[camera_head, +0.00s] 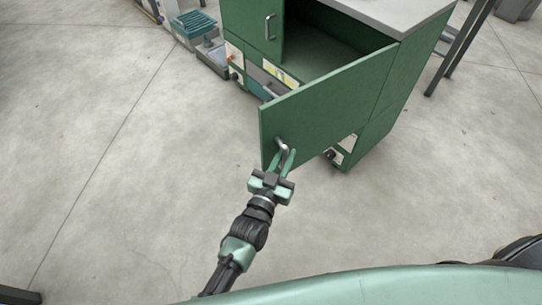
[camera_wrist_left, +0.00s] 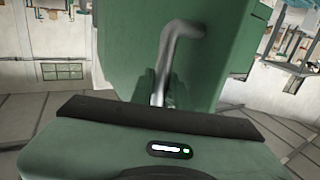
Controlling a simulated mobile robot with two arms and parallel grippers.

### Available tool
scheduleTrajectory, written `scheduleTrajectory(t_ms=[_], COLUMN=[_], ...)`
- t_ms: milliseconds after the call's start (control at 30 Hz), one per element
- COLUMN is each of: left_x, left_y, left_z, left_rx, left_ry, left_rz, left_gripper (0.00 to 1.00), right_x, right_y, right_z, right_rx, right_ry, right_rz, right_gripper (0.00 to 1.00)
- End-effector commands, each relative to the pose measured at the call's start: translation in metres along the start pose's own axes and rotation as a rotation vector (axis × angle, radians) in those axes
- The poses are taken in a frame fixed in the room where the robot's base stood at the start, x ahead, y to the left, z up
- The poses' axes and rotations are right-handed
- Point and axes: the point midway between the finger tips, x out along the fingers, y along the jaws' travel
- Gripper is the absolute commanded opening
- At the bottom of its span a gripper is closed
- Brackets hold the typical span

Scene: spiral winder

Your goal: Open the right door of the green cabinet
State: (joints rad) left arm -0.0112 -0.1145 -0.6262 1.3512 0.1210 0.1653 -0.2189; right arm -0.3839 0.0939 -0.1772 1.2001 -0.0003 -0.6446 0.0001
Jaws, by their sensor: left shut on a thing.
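The green cabinet (camera_head: 379,125) stands at the upper middle of the head view with a grey top. Its right door (camera_head: 325,103) is swung well out toward me, and the compartment behind it shows open. The left door (camera_head: 252,22) is closed and has its own metal handle. My left gripper (camera_head: 284,155) is shut on the right door's metal handle (camera_head: 281,144), near the door's free edge. In the left wrist view the bent handle (camera_wrist_left: 177,45) rises from between the fingers against the green door (camera_wrist_left: 125,45). My right gripper is not in view.
A teal crate (camera_head: 193,23) and grey boxes stand left of the cabinet. A dark metal leg frame (camera_head: 459,48) stands to its right. The concrete floor (camera_head: 110,130) is clear on the left and around the door.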

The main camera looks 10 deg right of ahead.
Motion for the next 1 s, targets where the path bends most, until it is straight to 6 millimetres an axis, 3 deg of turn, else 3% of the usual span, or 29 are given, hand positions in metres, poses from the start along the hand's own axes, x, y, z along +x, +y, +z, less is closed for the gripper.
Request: scheduleTrajectory(t_ms=[533,567,600,633,1000], left_x=[0.0050,0.0050,0.0049,0.0048,-0.0006], left_y=[0.0097,0.0097,0.0096,0.0096,0.0091], left_z=[-0.0039,-0.0039,-0.0038,-0.0036,-0.0012], left_rx=[-0.001,-0.001,-0.001,-0.001,0.000], left_ry=[0.006,0.006,0.005,0.005,0.000], left_rz=[0.000,0.000,-0.001,-0.001,-0.001], left_gripper=[0.00,0.22,0.33,0.38,0.38], right_x=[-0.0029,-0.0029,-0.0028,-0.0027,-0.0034], right_y=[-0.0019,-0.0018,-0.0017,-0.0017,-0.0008], right_z=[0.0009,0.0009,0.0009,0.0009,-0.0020], right_rx=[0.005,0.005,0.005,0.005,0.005], right_ry=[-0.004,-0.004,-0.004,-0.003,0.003], right_rz=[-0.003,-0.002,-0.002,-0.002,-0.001], right_gripper=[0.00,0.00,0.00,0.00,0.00])
